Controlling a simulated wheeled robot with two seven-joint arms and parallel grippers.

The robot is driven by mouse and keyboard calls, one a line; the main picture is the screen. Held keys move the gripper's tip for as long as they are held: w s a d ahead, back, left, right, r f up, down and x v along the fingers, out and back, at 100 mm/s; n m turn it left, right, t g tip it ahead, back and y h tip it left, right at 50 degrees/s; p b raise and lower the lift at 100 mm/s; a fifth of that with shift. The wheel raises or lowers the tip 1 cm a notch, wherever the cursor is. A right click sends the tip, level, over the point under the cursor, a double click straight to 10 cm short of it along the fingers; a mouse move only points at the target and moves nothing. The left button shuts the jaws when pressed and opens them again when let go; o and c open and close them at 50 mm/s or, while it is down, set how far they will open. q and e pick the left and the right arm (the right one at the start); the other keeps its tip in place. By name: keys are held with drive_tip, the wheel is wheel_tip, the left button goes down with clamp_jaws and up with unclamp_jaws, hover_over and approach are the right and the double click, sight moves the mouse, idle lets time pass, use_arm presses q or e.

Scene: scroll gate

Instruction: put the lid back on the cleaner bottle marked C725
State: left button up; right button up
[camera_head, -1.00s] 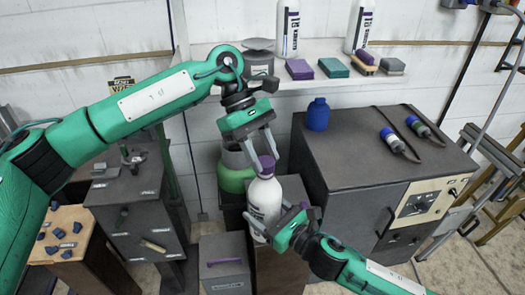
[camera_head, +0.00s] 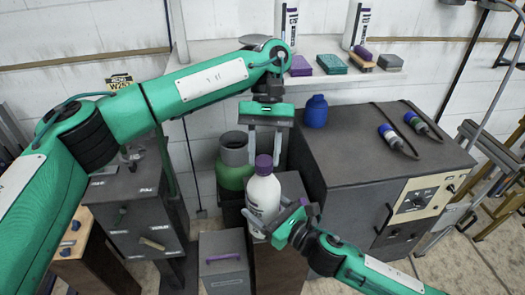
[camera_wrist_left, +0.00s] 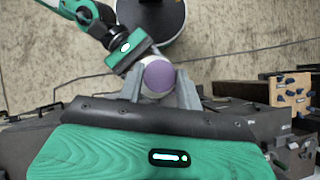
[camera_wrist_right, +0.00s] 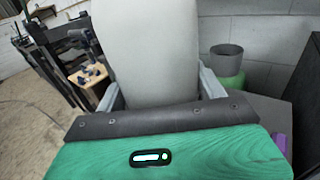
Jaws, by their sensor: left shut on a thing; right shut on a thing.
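A white bottle (camera_head: 262,195) stands upright, tilted slightly, above the dark stand in the head view. Its mark is too small to read. A purple lid (camera_head: 264,163) sits at the top of its neck; whether it is fully seated I cannot tell. My left gripper (camera_head: 264,157) comes down from above with its fingers around the lid, shut on it. The lid (camera_wrist_left: 158,77) shows between the fingers in the left wrist view. My right gripper (camera_head: 272,222) is shut on the lower part of the bottle from the right. The bottle (camera_wrist_right: 148,50) fills the right wrist view's middle.
A dark cabinet (camera_head: 365,150) with a blue bottle (camera_head: 316,112) stands close on the right. A green canister (camera_head: 233,172) is just left of the bottle. A grey box (camera_head: 224,262) with a purple handle is low in front.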

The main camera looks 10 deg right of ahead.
use_arm(q)
drive_tip(key=m+y, duration=0.1)
drive_tip(key=m, duration=0.1)
drive_tip(key=m+t+y, duration=0.1)
drive_tip(key=m, duration=0.1)
drive_tip(key=m+y, duration=0.1)
drive_tip(key=m, duration=0.1)
drive_tip(key=shift+s+d+t, duration=0.15)
drive_tip(key=shift+d+t, duration=0.1)
drive_tip(key=shift+t, duration=0.05)
drive_tip(key=m+t, duration=0.1)
drive_tip(key=m, duration=0.1)
drive_tip(key=m+t+y, duration=0.1)
drive_tip(key=m, duration=0.1)
drive_tip(key=shift+y, duration=0.3)
drive_tip(key=o, duration=1)
drive_tip(key=shift+c, duration=0.2)
drive_tip(key=shift+s+r, duration=0.1)
drive_tip(key=shift+r, duration=2.2)
drive_tip(key=shift+c, duration=0.3)
